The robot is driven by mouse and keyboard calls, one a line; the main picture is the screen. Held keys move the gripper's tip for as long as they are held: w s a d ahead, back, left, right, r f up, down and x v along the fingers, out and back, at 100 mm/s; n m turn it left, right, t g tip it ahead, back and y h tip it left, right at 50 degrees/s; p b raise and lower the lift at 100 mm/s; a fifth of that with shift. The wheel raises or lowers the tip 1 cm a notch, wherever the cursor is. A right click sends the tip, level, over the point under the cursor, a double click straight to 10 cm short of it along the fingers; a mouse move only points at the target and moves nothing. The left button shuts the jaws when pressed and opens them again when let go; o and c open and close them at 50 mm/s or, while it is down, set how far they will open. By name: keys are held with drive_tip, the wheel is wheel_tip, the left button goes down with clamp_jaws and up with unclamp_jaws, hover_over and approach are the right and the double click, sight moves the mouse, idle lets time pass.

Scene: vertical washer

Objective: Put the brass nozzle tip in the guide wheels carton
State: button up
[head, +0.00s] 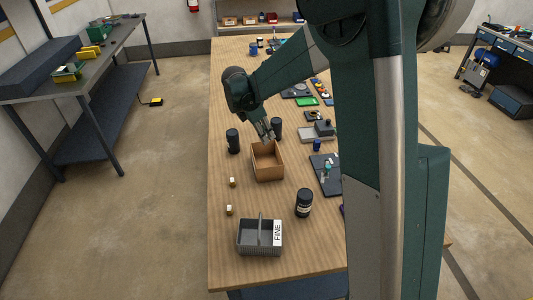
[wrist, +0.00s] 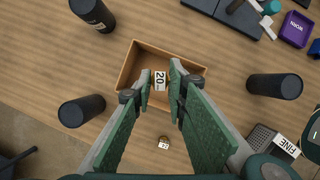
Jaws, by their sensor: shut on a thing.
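My gripper (head: 268,138) is over the open brown carton (head: 267,175), near its far side in the head view. In the wrist view my gripper (wrist: 160,83) is shut on a small piece with a white label reading "20", the nozzle tip (wrist: 159,79). The piece shows between the fingertips, against the inside of the carton (wrist: 129,67). Its body is mostly hidden by the fingers, and I cannot tell its height above the carton floor. No carton label is readable. Another small labelled brass piece (wrist: 164,143) stands outside the carton.
Dark cylinders (head: 233,141) and (head: 277,128) stand close beside the carton; another dark jar (head: 303,203) stands nearer. Two small pale-topped pieces (head: 232,182) and (head: 229,210) stand near the left edge. A grey caddy marked FINE (head: 259,249) is at the front.

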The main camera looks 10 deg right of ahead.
wheel_tip(320, 180, down, 5)
drive_tip(key=shift+s, duration=0.1)
idle(0.5)
approach(265, 161)
drive_tip(key=shift+s+d+f, duration=0.3)
drive_tip(key=shift+s+d, duration=0.3)
drive_tip(key=shift+d, duration=0.15)
drive_tip(key=shift+s+d+f, duration=0.3)
drive_tip(key=shift+s+d, duration=0.35)
drive_tip(key=shift+d, duration=0.1)
clamp_jaws()
drive_tip(key=shift+f+b, duration=0.3)
drive_tip(key=shift+f, duration=1.4)
drive_tip(key=shift+s+f, duration=0.1)
drive_tip(key=shift+f, duration=0.1)
drive_tip(key=o, duration=0.9)
unclamp_jaws()
